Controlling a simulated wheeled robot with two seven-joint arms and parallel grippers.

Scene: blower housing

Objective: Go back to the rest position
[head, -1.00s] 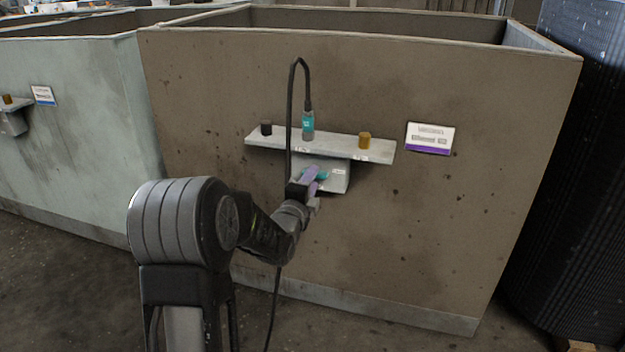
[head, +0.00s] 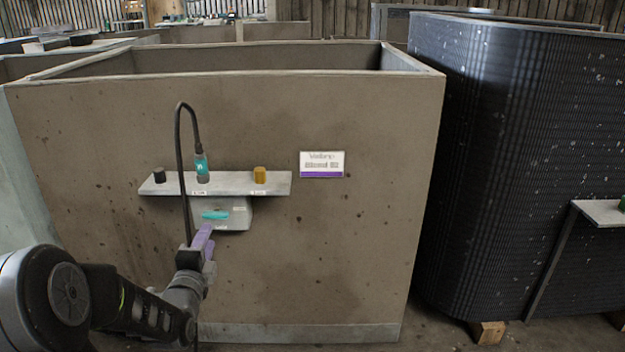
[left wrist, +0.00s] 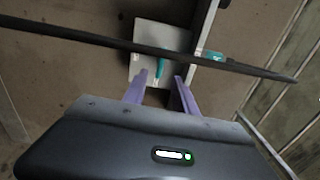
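My left gripper (head: 204,240) has purple fingers and stands in front of the housing wall, just below the grey box. In the left wrist view its fingers (left wrist: 161,77) are apart with nothing held between them. The grey box (head: 238,208) under the shelf carries a teal lever (head: 215,215), which lies nearly level in the head view. The lever (left wrist: 160,66) also shows beyond the fingertips in the left wrist view. A teal plug (head: 202,168) stands upright on the shelf with a black cable (head: 180,150) looping up and down from it. My right gripper is not in view.
The shelf (head: 225,184) on the brown housing (head: 370,240) also bears a black cap (head: 159,175) and a yellow-brown cap (head: 260,175). A label (head: 322,164) is to the right. The cable (left wrist: 100,40) crosses close before the left wrist camera. A dark ribbed housing (head: 510,170) stands at right.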

